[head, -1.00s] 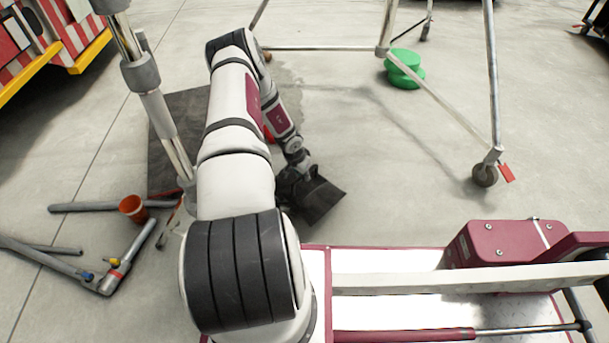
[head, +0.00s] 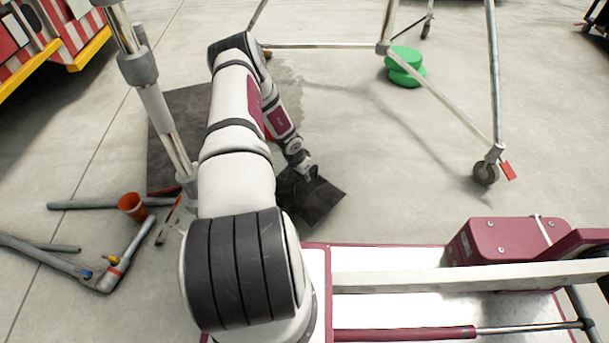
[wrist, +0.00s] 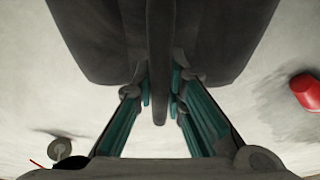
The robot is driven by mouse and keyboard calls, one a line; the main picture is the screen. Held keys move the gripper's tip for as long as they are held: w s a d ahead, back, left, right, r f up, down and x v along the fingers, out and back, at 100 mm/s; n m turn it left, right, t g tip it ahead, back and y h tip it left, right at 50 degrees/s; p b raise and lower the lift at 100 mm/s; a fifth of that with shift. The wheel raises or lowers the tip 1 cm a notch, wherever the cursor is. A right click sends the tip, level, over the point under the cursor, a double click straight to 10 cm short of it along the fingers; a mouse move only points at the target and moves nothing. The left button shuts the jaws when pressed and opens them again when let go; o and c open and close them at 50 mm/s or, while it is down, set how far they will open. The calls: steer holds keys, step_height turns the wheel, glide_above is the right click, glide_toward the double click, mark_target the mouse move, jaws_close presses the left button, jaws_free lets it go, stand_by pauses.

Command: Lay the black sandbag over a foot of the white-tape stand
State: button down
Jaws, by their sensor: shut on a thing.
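I cannot tell whether the bag touches the floor. A silver stand pole (head: 152,105) rises at left, its foot partly hidden by my arm.
A tall wheeled frame (head: 493,90) stands at right, with a caster (head: 485,173). A red object (wrist: 307,92) shows in the wrist view. Open floor lies right of the bag.

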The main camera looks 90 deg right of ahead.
steer(key=shift+d+f, duration=0.2)
steer(key=c, duration=1.6)
jaws_free()
steer(key=shift+o, duration=0.2)
steer(key=shift+a+f, duration=0.25)
steer(key=shift+a, duration=0.05)
steer(key=v, duration=1.2)
steer(key=shift+d+r, duration=0.15)
steer(key=shift+d, duration=0.05)
